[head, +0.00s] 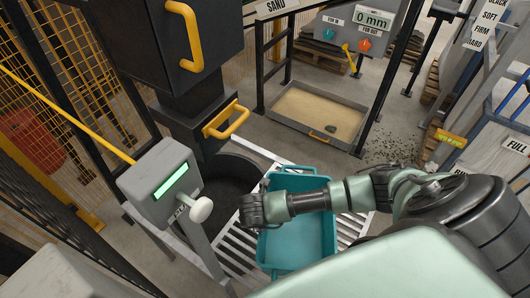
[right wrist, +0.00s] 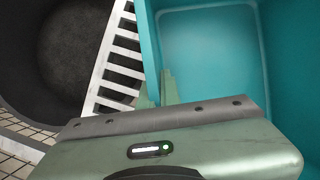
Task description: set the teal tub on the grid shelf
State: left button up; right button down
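The teal tub (head: 315,235) is over the white slatted grid shelf (head: 236,246), whose slats show on both sides of it. I cannot tell whether its base rests on the slats or hangs just above. The tub looks upright and its visible inside is empty. My right gripper (head: 250,212) is at the tub's left wall. In the right wrist view, the right gripper's fingers (right wrist: 158,90) are close together with the wall of the tub (right wrist: 215,50) between them. The grid shelf (right wrist: 120,60) shows left of the wall. My left gripper is not in view.
A round dark bin (head: 228,178) stands left of the tub, under a black machine with yellow handles (head: 226,120). A grey post with a green display (head: 170,182) stands in front. A sand tray (head: 318,112) lies behind on the floor.

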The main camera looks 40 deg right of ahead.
jog(key=c, duration=1.6)
grip_release()
jog(key=shift+c, duration=0.2)
jog(key=p+v, duration=0.7)
jog(key=v, duration=0.5)
